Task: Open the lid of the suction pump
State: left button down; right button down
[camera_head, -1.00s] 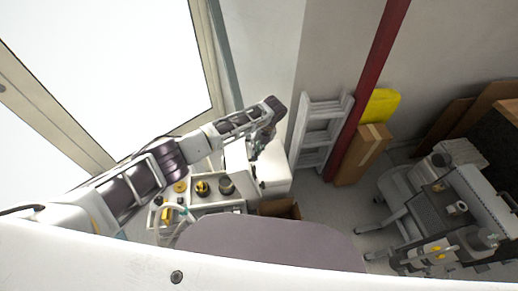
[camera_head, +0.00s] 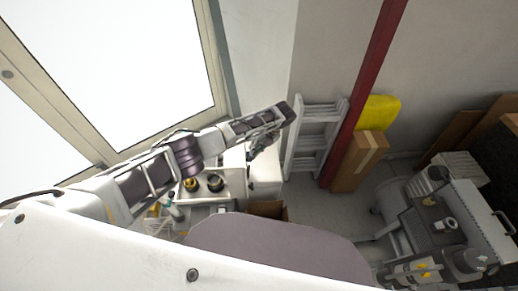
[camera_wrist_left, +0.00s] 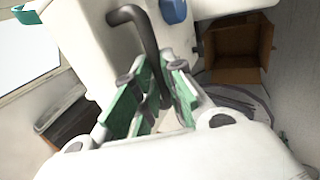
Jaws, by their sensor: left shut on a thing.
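A white boxy unit, which looks like the suction pump (camera_head: 265,178), stands ahead of me beside the wall. In the left wrist view its white body (camera_wrist_left: 84,40) carries a dark bent handle (camera_wrist_left: 150,45) and a blue knob (camera_wrist_left: 173,10). My left gripper (camera_head: 258,147) is over this unit in the head view. In the wrist view the green-padded fingers of my left gripper (camera_wrist_left: 152,95) are shut on the dark handle, which runs down between them. I cannot tell whether the lid is raised. My right gripper is not in view.
A white bench (camera_head: 232,188) with small dark and yellow parts is left of the unit. An open cardboard box (camera_wrist_left: 235,50) lies on the floor beside it. A grey ladder (camera_head: 316,135), red post (camera_head: 366,85) and compressor equipment (camera_head: 440,225) stand to the right.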

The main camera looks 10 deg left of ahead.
pick_arm(q)
jog(key=shift+s+a+f, duration=0.2)
jog(key=shift+f, duration=0.15)
jog(key=c, duration=1.7)
grip_release()
jog(key=shift+o, duration=1.1)
jog(key=shift+w, duration=0.15)
jog(key=v, duration=1.2)
jog(key=shift+w+d, duration=0.1)
jog(key=shift+d, duration=0.05)
